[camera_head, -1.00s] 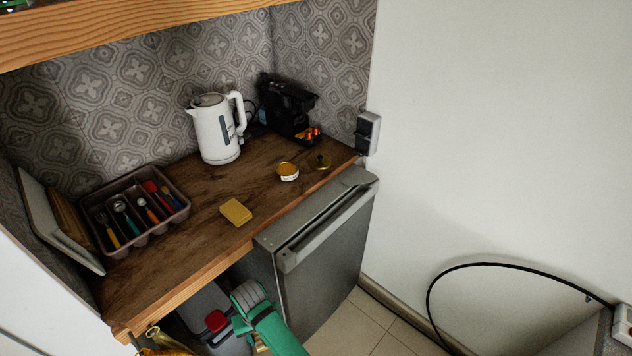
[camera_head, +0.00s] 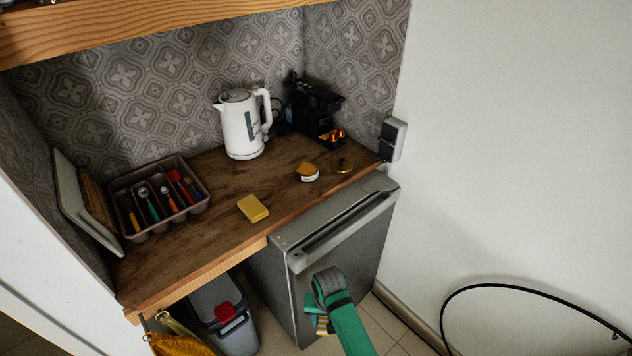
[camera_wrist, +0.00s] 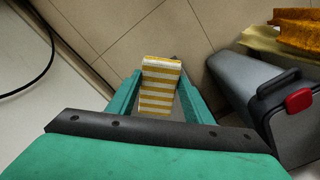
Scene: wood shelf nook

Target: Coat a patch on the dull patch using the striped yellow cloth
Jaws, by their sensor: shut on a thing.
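The striped yellow and white cloth (camera_wrist: 159,92) is folded into a pad between the two green fingers of my gripper (camera_wrist: 158,100) in the wrist view. In the head view my gripper (camera_head: 320,322) hangs low in front of the grey fridge, below the worktop, and the cloth barely shows there. The wooden worktop (camera_head: 190,245) has uneven dark and light areas; I cannot tell which one is the dull patch. A small round tin (camera_head: 308,173) with yellow contents stands open on the worktop, with a brass-coloured lid (camera_head: 343,164) beside it.
A yellow sponge (camera_head: 253,208) lies near the worktop's front edge. A cutlery tray (camera_head: 158,232) is left, a white kettle (camera_head: 241,125) and black coffee machine (camera_head: 316,110) behind. The fridge (camera_head: 340,250) and a grey bin (camera_head: 232,325) stand below. Yellow cloths (camera_head: 178,342) hang left.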

